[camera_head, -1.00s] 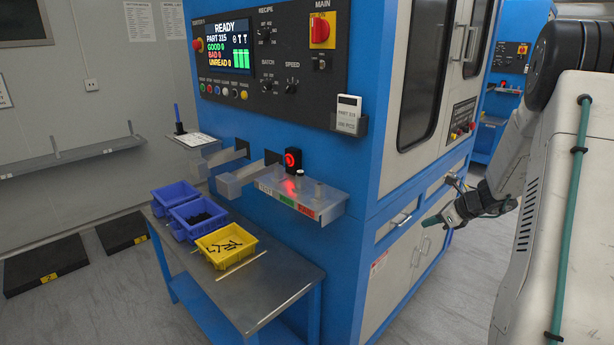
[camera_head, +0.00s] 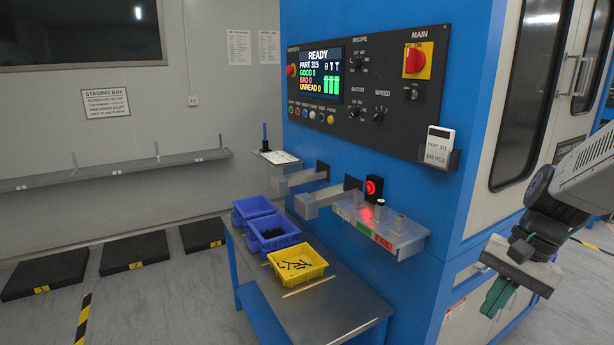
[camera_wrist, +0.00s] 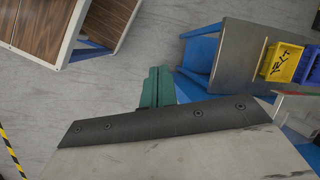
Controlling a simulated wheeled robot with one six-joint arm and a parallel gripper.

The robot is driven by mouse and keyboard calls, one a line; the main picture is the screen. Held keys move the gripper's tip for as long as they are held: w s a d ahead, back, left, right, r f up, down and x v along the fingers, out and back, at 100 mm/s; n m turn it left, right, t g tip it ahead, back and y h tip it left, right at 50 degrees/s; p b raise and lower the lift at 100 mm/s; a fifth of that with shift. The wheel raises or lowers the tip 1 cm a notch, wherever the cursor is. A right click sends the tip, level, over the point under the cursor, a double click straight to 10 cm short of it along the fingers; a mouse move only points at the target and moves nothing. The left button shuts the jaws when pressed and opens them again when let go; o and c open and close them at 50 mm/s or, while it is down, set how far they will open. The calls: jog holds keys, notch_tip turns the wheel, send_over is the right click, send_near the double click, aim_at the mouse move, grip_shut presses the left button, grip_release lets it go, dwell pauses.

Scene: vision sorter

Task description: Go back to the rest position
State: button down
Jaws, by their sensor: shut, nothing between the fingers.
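My gripper (camera_head: 499,297) hangs at the right of the head view, in front of the blue sorter machine (camera_head: 375,207). Its green fingers point down and are together, with nothing between them. In the wrist view my gripper (camera_wrist: 157,88) shows its green fingers close together over the grey floor. It touches nothing that I can see.
A metal table (camera_head: 345,318) in front of the machine holds a yellow bin (camera_head: 317,273) of dark screws and two blue bins (camera_head: 290,240). A shelf with parts outlets (camera_head: 405,240) juts out above it. Black floor pads (camera_head: 135,252) lie at left. Floor between is clear.

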jog(key=s+a+r+n+t+h, duration=0.1)
jog(key=s+a+r+n+h, duration=0.1)
jog(key=s+a+r+n, duration=0.1)
jog(key=s+a+r+n+h, duration=0.2)
jog(key=s+a+r+n, duration=0.1)
jog(key=s+a+n, duration=0.3)
jog(key=s, duration=0.2)
jog(key=shift+s+a+r+t, duration=0.2)
jog(key=shift+s+r+t, duration=0.1)
jog(key=shift+r+t, duration=0.1)
